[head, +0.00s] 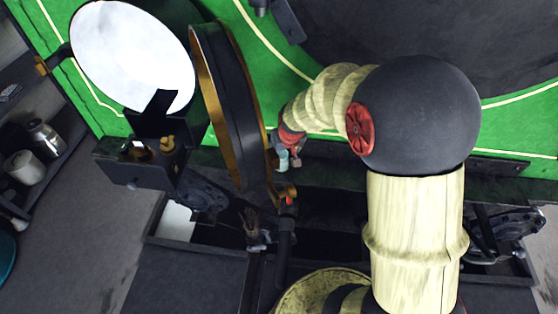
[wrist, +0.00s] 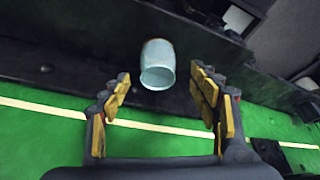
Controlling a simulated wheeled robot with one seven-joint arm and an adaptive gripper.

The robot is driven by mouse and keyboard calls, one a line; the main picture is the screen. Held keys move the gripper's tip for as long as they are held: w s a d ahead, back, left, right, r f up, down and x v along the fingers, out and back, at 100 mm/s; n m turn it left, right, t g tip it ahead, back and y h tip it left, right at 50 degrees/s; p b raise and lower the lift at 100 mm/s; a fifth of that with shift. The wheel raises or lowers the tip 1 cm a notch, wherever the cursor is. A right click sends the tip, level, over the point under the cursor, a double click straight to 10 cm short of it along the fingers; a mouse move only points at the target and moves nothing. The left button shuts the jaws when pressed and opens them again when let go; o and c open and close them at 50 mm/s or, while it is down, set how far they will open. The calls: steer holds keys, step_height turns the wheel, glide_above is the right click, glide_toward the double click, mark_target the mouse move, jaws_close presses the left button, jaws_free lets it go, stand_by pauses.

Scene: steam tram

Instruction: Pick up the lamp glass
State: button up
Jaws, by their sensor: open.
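The lamp glass (wrist: 158,55) is a pale blue, see-through, open-ended cylinder in the upper middle of the wrist view, its open rim facing the camera. It is against a dark ledge. My gripper (wrist: 161,80) is open, with its yellow-padded fingers on either side of the glass in the picture. A gap shows between the glass and each finger, and the glass appears just beyond the fingertips. In the head view a small pale teal piece, probably the lamp glass (head: 283,160), shows at the end of my arm. My fingers are mostly hidden there.
A round dark door with a brass rim (head: 232,105) stands open left of my gripper. A white disc (head: 132,55) and a dark bracket box (head: 140,165) are farther left. The green panel (head: 110,95) runs behind. A shelf (head: 50,165) holds metal pots at the far left.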

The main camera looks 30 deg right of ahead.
mark_target(281, 157)
steer(key=b+x, duration=0.1)
steer(key=x, duration=0.5)
steer(key=shift+w+d+b, duration=0.2)
steer(key=shift+b, duration=0.15)
steer(key=shift+c, duration=1.1)
steer(key=c, duration=1)
